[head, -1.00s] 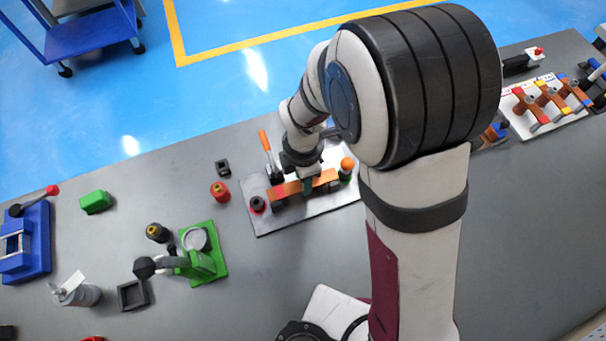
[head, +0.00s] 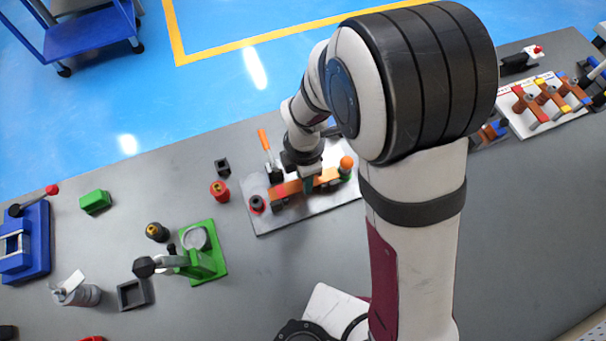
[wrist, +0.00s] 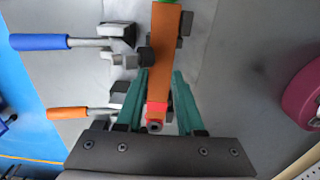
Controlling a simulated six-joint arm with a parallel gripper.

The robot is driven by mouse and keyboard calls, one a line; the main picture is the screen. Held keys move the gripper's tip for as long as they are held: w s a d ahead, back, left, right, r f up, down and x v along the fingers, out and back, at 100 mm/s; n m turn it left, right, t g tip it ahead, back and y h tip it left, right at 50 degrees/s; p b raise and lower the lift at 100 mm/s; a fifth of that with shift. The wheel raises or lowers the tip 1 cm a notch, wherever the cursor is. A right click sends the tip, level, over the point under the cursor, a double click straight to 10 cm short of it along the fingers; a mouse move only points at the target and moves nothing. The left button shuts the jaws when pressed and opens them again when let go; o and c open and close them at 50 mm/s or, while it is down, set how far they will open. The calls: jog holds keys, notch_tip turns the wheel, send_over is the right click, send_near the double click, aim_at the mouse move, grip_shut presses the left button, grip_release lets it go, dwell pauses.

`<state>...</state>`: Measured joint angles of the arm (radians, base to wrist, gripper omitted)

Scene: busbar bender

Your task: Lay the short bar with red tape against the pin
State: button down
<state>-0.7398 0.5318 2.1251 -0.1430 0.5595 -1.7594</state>
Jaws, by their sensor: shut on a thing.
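The short copper bar (head: 325,179) with red tape (head: 279,191) at its left end is over the grey bender plate (head: 285,221). In the wrist view the bar (wrist: 165,50) runs up the picture between the teal fingers, with its red tape (wrist: 157,110) near the palm. My gripper (head: 308,184) is shut on the bar; it also shows in the wrist view (wrist: 161,75). A small dark round part (wrist: 146,57), possibly the pin, is close beside the bar's left edge; I cannot tell whether they touch.
An orange-handled clamp (head: 264,143) stands behind the bar, and a blue-handled clamp (wrist: 60,41) shows in the wrist view. A green device (head: 205,255) stands left of the plate.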

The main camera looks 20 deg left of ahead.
jog(key=shift+w+d, duration=0.3)
dwell(0.7)
jog(key=shift+c, duration=2.2)
grip_release()
